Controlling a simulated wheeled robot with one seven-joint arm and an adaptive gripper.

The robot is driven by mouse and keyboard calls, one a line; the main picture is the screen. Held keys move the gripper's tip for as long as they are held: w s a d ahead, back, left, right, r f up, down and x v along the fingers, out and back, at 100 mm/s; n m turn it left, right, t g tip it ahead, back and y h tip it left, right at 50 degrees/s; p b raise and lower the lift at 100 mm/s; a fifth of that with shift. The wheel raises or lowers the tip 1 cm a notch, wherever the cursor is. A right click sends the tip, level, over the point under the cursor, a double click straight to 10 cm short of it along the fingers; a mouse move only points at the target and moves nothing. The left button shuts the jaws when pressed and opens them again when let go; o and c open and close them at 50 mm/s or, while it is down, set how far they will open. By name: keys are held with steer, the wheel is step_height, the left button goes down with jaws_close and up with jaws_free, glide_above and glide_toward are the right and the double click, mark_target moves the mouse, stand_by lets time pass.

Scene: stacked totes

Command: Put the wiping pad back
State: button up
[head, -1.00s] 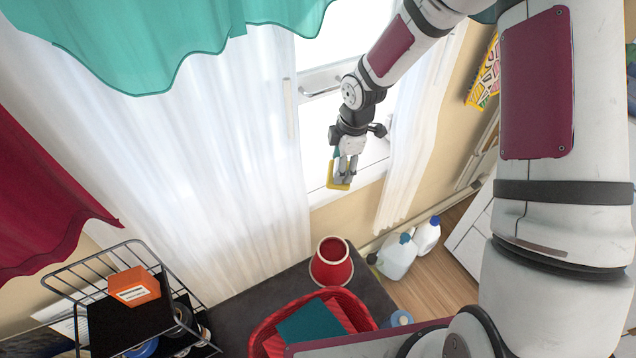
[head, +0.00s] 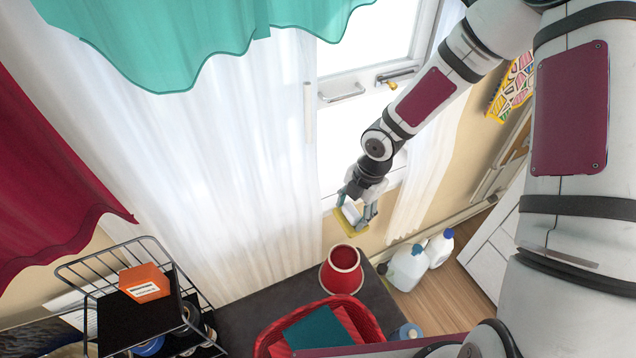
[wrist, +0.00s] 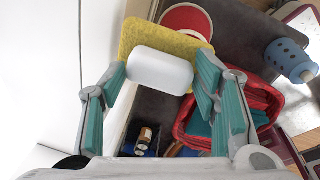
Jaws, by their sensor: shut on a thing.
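The wiping pad is a yellow pad (head: 348,221) with a white block-shaped grip on its back. My gripper (head: 358,207) holds it in the air in front of the window sill, above and behind the dark table top. In the wrist view, the teal-lined fingers of my gripper (wrist: 161,76) are shut on the two ends of the white grip, and the yellow pad (wrist: 140,36) lies beyond it. The pad hides part of the red pot below it in the wrist view.
A red pot (head: 343,272) stands on the dark table (head: 240,318). A red basket (head: 270,333) holds teal and red items. A black wire rack (head: 75,272) with an orange box (head: 144,281) stands left. Jugs (head: 408,268) stand on the floor at right. White curtains (head: 240,170) hang behind.

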steer(key=w+a, duration=0.1)
steer(key=w, duration=0.1)
steer(key=w+a, duration=0.1)
steer(key=w, duration=0.2)
steer(key=w+a+r, duration=0.1)
steer(key=w, duration=0.1)
steer(key=shift+w+a, duration=0.35)
steer(key=a, duration=0.1)
steer(key=w+a, duration=0.1)
steer(key=a, duration=0.2)
steer(key=shift+w, duration=0.3)
steer(key=shift+a+f, duration=0.15)
steer(key=shift+f, duration=0.15)
steer(key=shift+w+f, duration=0.1)
steer(key=shift+f, duration=0.2)
steer(key=o, duration=1.5)
steer(key=shift+f, duration=0.1)
steer(key=shift+c, duration=0.2)
